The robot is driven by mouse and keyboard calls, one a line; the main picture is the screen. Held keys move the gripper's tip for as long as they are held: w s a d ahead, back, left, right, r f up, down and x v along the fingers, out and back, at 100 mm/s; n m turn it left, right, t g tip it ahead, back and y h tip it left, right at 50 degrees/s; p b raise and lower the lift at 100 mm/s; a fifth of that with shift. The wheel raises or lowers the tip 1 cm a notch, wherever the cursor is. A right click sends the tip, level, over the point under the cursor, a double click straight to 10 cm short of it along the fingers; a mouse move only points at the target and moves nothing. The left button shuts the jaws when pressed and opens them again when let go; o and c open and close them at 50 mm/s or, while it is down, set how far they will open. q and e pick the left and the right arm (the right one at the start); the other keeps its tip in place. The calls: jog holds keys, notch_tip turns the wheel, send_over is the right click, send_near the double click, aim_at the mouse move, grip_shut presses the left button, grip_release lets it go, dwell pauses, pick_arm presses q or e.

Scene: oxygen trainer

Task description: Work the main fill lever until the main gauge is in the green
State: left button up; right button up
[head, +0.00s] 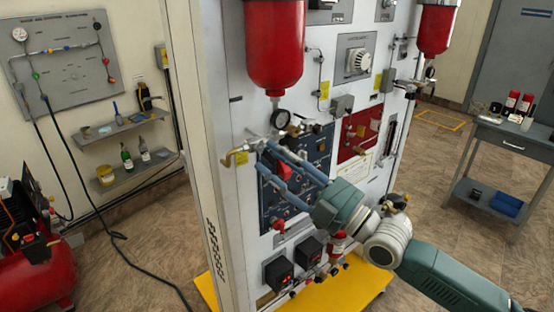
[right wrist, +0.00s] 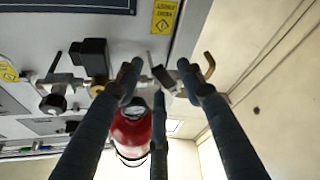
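A bent brass lever (head: 230,158) sticks out at the left edge of the panel, below a red tank (head: 275,45). In the right wrist view its hooked brass end (right wrist: 209,66) shows just beyond the fingertips. A small round gauge (head: 281,119) with a dark rim sits under the tank; its needle and any green zone are too small to read, and I cannot tell if it is the main gauge. My right gripper (head: 264,157) reaches toward the lever's pipework with fingers apart. In the wrist view its fingers (right wrist: 160,78) are spread around part of the fitting; contact is unclear.
The panel (head: 225,190) carries a blue plate, a red plate (head: 360,132), knobs and valves close around my right arm. A second red tank (head: 437,28) hangs at right. A grey side table (head: 510,142) stands further right. Open floor lies left of the panel.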

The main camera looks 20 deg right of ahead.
grip_shut()
jog(key=m+p, duration=0.1)
jog(key=m+t+h+p, duration=0.1)
jog(key=m, duration=0.1)
jog(key=a+m+h+p, duration=0.1)
jog(key=m, duration=0.1)
jog(key=shift+s+f+t+p, duration=0.2)
jog(key=shift+f+t+p, duration=0.1)
jog(key=shift+t, duration=0.1)
jog(key=shift+s+a+f+m+t+h+p, duration=0.1)
jog(key=shift+a+m+t+h+p, duration=0.25)
jog(key=shift+m, duration=0.6)
jog(key=shift+s+a+f+m+t+h+p, duration=0.1)
jog(key=shift+m+h+p, duration=0.35)
jog(key=shift+m+p, duration=0.35)
jog(key=shift+s+a+f+m+t+h+p, duration=0.15)
jog(key=shift+a+m+h+p, duration=0.2)
jog(key=shift+m, duration=0.7)
jog(key=shift+w+d, duration=0.1)
jog(key=shift+o, duration=1)
grip_release()
